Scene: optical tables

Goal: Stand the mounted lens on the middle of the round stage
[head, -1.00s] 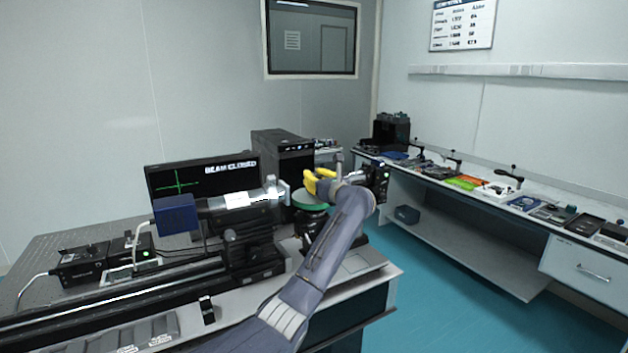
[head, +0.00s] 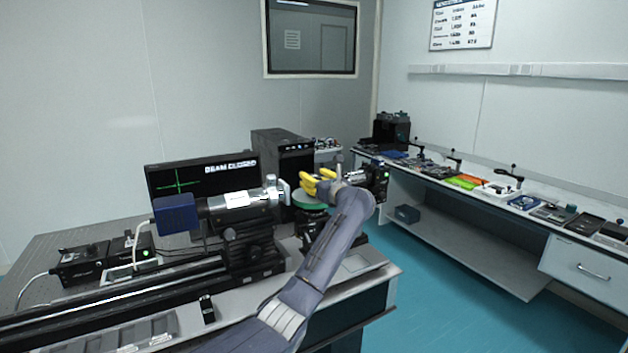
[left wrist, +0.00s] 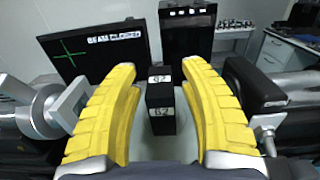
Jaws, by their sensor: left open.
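My left gripper (head: 318,184) has yellow fingers and is just above the round green stage (head: 310,206) in the head view. In the left wrist view the fingers (left wrist: 164,120) are open, with a gap on each side of a dark upright block (left wrist: 161,100). The block has small white labels on its top and near face and looks like the lens mount; its glass does not show. The fingers hide it in the head view. I cannot see its base, or whether it is centred on the stage. My right gripper is out of view.
A silver-ended laser tube (head: 235,204) on a rail points at the stage from the left. A monitor (head: 200,178) and a black case (head: 283,160) stand behind. Another black instrument (head: 372,180) is close on the right. A side bench (head: 575,240) holds several small items.

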